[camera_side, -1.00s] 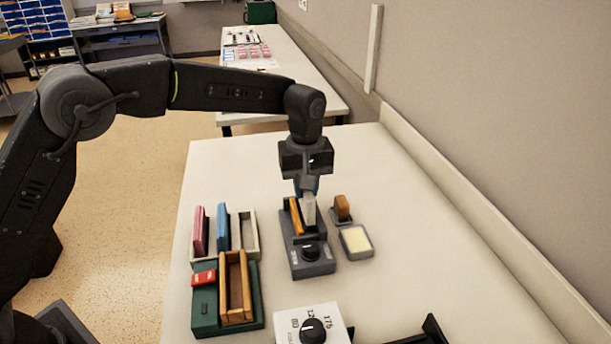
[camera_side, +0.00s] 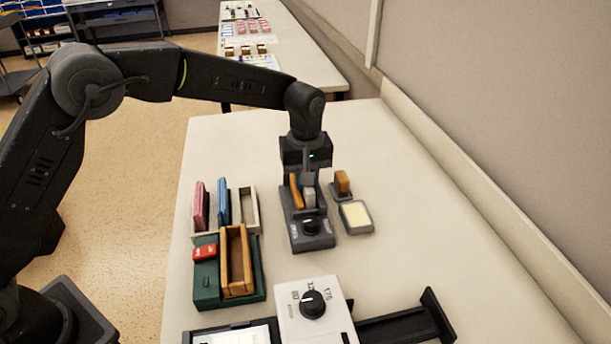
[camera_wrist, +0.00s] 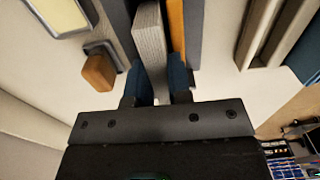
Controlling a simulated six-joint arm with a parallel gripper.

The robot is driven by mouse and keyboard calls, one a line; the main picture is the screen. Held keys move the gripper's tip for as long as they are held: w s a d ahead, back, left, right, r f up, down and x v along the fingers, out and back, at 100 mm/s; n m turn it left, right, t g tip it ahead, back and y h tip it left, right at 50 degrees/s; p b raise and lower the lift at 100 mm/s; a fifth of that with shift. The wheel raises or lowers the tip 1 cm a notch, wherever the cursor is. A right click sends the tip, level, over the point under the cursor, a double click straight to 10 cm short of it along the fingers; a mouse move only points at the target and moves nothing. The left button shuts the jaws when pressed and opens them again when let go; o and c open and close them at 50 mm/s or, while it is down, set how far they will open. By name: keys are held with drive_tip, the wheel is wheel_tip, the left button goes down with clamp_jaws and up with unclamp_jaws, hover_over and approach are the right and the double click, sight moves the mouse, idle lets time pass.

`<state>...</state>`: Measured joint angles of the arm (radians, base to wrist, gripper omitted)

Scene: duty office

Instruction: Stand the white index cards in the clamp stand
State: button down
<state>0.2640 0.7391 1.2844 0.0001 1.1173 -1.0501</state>
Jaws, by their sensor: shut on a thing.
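My gripper (camera_side: 308,172) is shut on the white index cards (camera_side: 309,195), pointing down over the clamp stand. The clamp stand (camera_side: 314,241) is dark grey with a black knob at its near end. The cards are upright in its slot, beside an orange upright piece (camera_side: 295,191). In the wrist view, the blue fingertips (camera_wrist: 158,85) grip either side of the cards (camera_wrist: 150,40). The orange piece (camera_wrist: 176,25) runs alongside, between the cards and a grey wall. The bottom edge of the cards is hidden, so I cannot tell whether it rests on the stand's floor.
A brown-handled block (camera_side: 342,183) and a shallow dish with a pale yellow pad (camera_side: 356,216) stand close right. Left are a rack with pink and blue pieces (camera_side: 222,203) and a green base with a wooden tray (camera_side: 237,262). A white dial box (camera_side: 314,322) is in front.

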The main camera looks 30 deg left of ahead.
drive_tip(key=shift+f, duration=0.1)
drive_tip(key=c, duration=1)
unclamp_jaws()
drive_tip(key=shift+r, duration=4.55)
